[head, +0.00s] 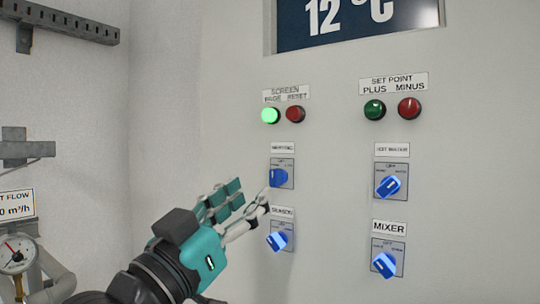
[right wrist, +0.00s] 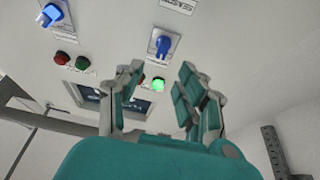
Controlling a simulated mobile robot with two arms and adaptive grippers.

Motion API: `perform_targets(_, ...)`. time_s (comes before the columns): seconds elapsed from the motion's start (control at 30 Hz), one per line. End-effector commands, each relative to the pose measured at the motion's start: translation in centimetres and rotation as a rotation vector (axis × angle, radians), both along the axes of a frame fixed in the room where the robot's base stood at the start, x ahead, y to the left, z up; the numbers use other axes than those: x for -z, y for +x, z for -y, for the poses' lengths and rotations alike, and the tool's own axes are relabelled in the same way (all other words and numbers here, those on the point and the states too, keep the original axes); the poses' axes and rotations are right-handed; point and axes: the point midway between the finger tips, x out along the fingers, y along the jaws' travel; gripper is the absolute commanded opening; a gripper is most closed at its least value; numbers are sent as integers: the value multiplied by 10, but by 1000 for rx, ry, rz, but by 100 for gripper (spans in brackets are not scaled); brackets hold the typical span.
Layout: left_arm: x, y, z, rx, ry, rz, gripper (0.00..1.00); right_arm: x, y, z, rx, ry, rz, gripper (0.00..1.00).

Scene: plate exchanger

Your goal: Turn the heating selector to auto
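The heating selector (head: 278,178) is a blue knob on a grey plate, under a small label that looks like HEATING, in the left column of the panel. Its pointer looks roughly upright, but the exact setting is too small to read. In the right wrist view it is the blue knob (right wrist: 162,45) beyond the fingers. My right gripper (head: 254,204) is open and empty, just left of and below the knob, with its fingers spread. It also shows in the right wrist view (right wrist: 161,75). The fingers look apart from the knob. My left gripper is not in view.
The season selector (head: 277,240) sits below, close to my right gripper. The hot water selector (head: 388,186) and mixer selector (head: 384,263) are to the right. A lit green button (head: 270,116) and red button (head: 295,114) are above. A gauge (head: 16,254) and pipes stand at left.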

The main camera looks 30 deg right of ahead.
Motion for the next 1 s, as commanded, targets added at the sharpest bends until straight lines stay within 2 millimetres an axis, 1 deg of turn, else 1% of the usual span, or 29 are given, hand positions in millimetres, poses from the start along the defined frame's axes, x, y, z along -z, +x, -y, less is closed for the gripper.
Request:
perform_targets(0.03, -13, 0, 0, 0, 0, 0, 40, -11, 3, 11, 6, -1, 0, 38)
perform_targets(0.1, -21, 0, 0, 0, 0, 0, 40, -16, 9, 23, 5, -2, -2, 38)
perform_targets(0.2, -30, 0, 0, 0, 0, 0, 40, -21, 15, 38, 4, -1, -2, 38)
perform_targets(0.33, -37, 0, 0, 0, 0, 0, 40, -26, 21, 52, 3, 0, -1, 38)
perform_targets(0.5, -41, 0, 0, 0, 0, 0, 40, -27, 25, 60, -1, 0, -1, 38)
perform_targets(0.77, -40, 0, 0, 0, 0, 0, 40, -26, 25, 61, -1, 1, -1, 38)
perform_targets(0.87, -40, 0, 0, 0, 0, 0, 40, -26, 25, 60, -1, 1, -1, 26)
perform_targets(1.0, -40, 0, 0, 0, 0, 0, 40, -26, 25, 60, -1, 1, -1, 7)
